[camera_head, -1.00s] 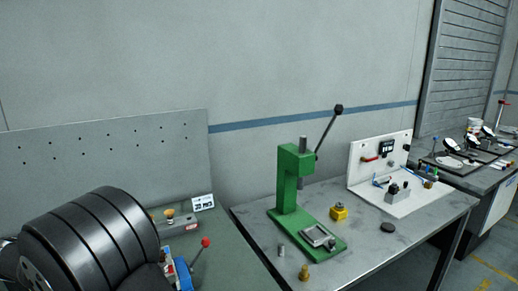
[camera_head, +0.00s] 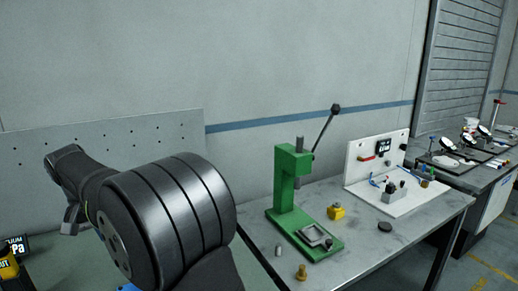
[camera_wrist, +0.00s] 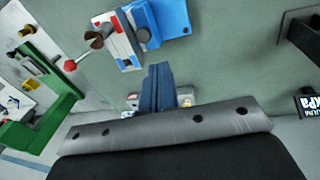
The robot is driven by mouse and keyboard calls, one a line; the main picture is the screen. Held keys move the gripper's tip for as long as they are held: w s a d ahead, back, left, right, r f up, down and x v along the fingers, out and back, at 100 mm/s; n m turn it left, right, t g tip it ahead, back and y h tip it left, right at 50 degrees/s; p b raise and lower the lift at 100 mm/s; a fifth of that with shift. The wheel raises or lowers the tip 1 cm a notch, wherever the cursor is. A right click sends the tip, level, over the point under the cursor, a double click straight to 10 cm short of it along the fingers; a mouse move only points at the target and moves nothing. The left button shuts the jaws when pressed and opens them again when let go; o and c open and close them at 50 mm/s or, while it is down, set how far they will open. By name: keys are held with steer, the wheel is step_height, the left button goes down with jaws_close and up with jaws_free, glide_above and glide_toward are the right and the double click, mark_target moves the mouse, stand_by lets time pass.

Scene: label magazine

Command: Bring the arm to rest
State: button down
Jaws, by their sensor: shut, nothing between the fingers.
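My gripper (camera_wrist: 158,88) shows in the wrist view as two dark blue-grey fingers pressed together, with nothing between them. It is over the green-grey bench top, near a blue and white fixture with a red-knobbed lever (camera_wrist: 118,38); I cannot tell its height. In the head view my arm is raised at the lower left, with its large dark joint in front of the bench and panel. I cannot make out the fingertips there.
A perforated panel (camera_head: 130,135) stands behind my arm. The green press (camera_head: 287,185) is on the grey table to the right, with a white fixture (camera_head: 375,150) beyond. A black and yellow vacuum unit (camera_head: 12,250) is at far left.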

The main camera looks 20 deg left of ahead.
steer(key=shift+w+d+r+n+g+y, duration=0.4)
steer(key=shift+w+d+r+g+y, duration=0.1)
steer(key=shift+w+d+r+g, duration=0.6)
steer(key=shift+s, duration=0.15)
steer(key=c, duration=1.8)
jaws_free()
steer(key=shift+d+r, duration=0.1)
steer(key=shift+d, duration=0.1)
steer(key=shift+c, duration=0.2)
steer(key=o, duration=1.1)
steer(key=w+d, duration=0.1)
steer(key=w+d+r, duration=0.1)
steer(key=w+d, duration=0.1)
steer(key=w+d+r, duration=0.1)
steer(key=shift+w+d, duration=0.2)
steer(key=shift+d, duration=0.1)
steer(key=o, duration=0.3)
steer(key=shift+w+d, duration=0.2)
steer(key=shift+d, duration=0.1)
steer(key=o, duration=0.4)
step_height(320, 180, down, 10)
steer(key=shift+r, duration=0.2)
steer(key=shift+o, duration=0.2)
